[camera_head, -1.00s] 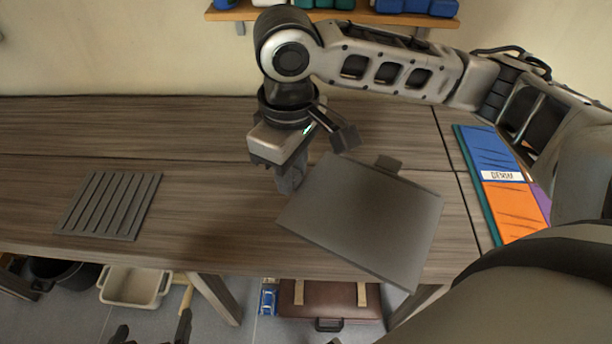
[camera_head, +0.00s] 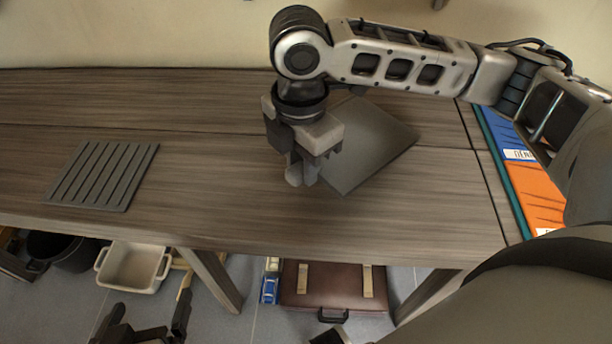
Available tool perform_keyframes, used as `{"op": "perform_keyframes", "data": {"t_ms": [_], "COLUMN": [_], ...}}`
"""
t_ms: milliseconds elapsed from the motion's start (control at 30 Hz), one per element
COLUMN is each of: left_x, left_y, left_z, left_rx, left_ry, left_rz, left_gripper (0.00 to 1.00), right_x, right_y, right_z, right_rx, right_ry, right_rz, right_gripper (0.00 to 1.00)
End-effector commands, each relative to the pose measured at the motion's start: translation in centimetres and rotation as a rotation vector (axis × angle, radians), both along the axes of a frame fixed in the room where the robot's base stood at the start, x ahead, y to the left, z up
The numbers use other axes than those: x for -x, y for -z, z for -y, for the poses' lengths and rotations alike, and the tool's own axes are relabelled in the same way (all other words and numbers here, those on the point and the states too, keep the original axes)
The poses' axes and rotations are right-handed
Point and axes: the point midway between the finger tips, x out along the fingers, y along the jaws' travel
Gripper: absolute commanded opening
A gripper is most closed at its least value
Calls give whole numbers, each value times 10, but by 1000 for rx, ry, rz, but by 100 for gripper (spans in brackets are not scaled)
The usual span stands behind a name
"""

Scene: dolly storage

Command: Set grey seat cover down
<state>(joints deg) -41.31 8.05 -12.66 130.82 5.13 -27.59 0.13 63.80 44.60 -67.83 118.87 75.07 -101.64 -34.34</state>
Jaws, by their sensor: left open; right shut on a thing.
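The grey seat cover (camera_head: 378,145) is a flat, plain dark-grey panel over the right half of the wooden table. My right gripper (camera_head: 304,174) is at the panel's left edge and shut on it. The fingers partly hide where they grip. The panel looks close to the tabletop, but I cannot tell whether it rests fully on it. My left gripper (camera_head: 147,322) is low in the picture, in front of the table, open and empty.
A grey slatted panel (camera_head: 103,175) lies on the left of the wooden table (camera_head: 220,195). Blue and orange packs (camera_head: 530,190) lie at the right end. The table's middle is clear. Below are a cream bin (camera_head: 133,268), a dark pot (camera_head: 60,250) and a brown case (camera_head: 333,288).

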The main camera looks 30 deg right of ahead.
Motion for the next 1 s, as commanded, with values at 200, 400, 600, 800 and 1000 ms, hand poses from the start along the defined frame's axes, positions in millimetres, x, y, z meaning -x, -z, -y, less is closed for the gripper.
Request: {"op": "perform_keyframes", "data": {"t_ms": [200, 400, 600, 800, 1000], "left_x": [2, 3, 4, -1, -1], "left_y": [4, 7, 18, 21, 19], "left_z": [0, 0, 3, 6, 6], "left_rx": [-3, -5, -1, -4, -2], "left_ry": [6, 9, 17, 26, 24], "left_rz": [6, 6, -7, -12, -9], "left_gripper": [94, 94, 94, 94, 94], "right_x": [-18, -25, -26, -26, -26], "right_y": [27, 38, 67, 68, 70], "right_z": [12, 17, 18, 18, 18], "right_rx": [0, 1, 1, 1, 0], "right_ry": [2, 2, 0, 0, 0], "right_rz": [1, 0, -1, 2, 2], "right_gripper": [2, 2, 2, 2, 35]}}
